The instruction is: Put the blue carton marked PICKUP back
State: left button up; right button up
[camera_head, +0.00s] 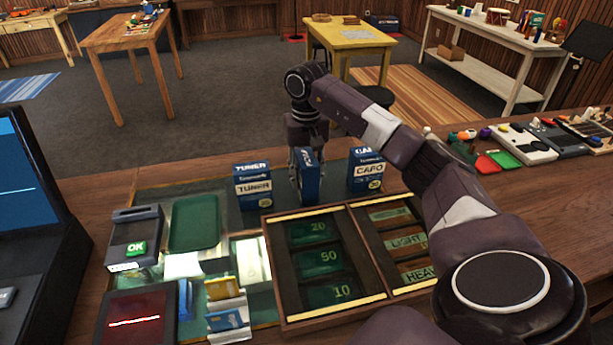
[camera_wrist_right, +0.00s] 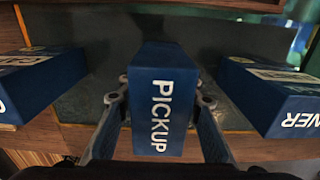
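The blue carton marked PICKUP (camera_wrist_right: 163,105) stands upright between the fingers of my right gripper (camera_head: 305,157). In the right wrist view, the fingertips of this gripper (camera_wrist_right: 162,88) touch both sides of the carton, so it is shut on it. In the head view, the carton (camera_head: 308,180) is between two similar blue cartons, TUNER (camera_head: 252,187) on the left and CAPO (camera_head: 366,171) on the right. Whether its base touches the counter mat is hard to tell. My left gripper is not in view.
A wooden tray (camera_head: 272,268) with labelled compartments lies just in front of the cartons. A green tray (camera_head: 194,223), a card terminal (camera_head: 134,238) and cards (camera_head: 223,287) are to the left. Small coloured items (camera_head: 503,159) line the counter at right.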

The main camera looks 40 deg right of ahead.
aim_at(307, 157)
jog(key=o, duration=0.4)
jog(key=shift+c, duration=0.2)
notch_tip(307, 157, up, 12)
jog(key=shift+r, duration=0.2)
dwell(0.7)
